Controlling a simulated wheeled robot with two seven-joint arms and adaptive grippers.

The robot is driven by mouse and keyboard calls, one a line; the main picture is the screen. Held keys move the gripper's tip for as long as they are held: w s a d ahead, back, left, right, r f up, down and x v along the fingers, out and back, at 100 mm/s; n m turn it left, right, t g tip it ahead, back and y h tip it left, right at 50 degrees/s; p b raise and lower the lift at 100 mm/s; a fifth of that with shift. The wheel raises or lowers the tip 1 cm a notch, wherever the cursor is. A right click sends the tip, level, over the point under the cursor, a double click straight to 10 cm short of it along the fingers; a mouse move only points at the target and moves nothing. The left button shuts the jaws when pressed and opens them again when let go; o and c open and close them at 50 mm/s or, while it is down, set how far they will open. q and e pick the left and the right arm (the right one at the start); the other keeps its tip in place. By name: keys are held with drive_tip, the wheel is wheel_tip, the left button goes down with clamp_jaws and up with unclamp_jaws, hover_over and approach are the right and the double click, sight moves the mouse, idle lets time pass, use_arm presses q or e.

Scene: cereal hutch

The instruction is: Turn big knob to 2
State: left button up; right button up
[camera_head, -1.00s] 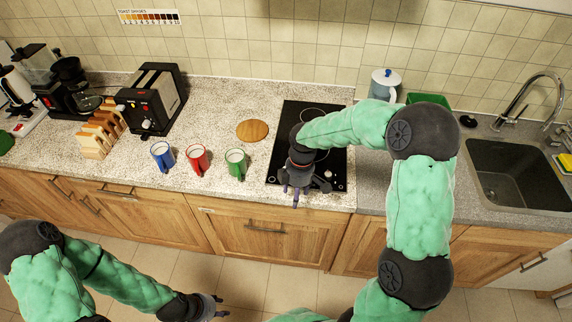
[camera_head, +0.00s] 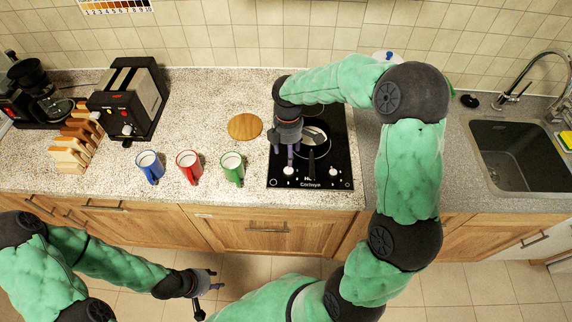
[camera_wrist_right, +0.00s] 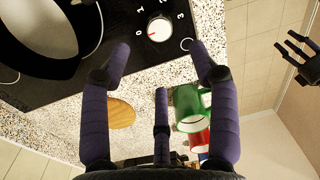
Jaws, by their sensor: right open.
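A white knob (camera_head: 288,171) sits at the front left of the black cooktop (camera_head: 345,150). A second white knob (camera_head: 333,172) sits to its right; I cannot tell which is bigger. In the right wrist view a white knob (camera_wrist_right: 160,28) has numbers up to 3 around it, and its red mark points toward 0. My right gripper (camera_head: 285,158) hangs over the cooktop's left side, close to the left knob. In its wrist view the fingers (camera_wrist_right: 162,75) are spread and empty, apart from the knob. My left gripper (camera_head: 212,290) is open and empty in front of the cabinets.
A pan (camera_head: 314,138) stands on the cooktop beside my right gripper. Green (camera_head: 232,168), red (camera_head: 189,166) and blue (camera_head: 150,166) mugs stand to the left. A wooden disc (camera_head: 244,127) lies behind them. A toaster (camera_head: 129,98) and a sink (camera_head: 515,155) flank the counter.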

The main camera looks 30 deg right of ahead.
sight(288, 170)
wheel_tip(288, 170, down, 9)
drive_tip(key=shift+s+f+b, duration=0.1)
drive_tip(key=shift+s+b, duration=0.05)
drive_tip(key=shift+b, duration=0.55)
drive_tip(key=c, duration=1.1)
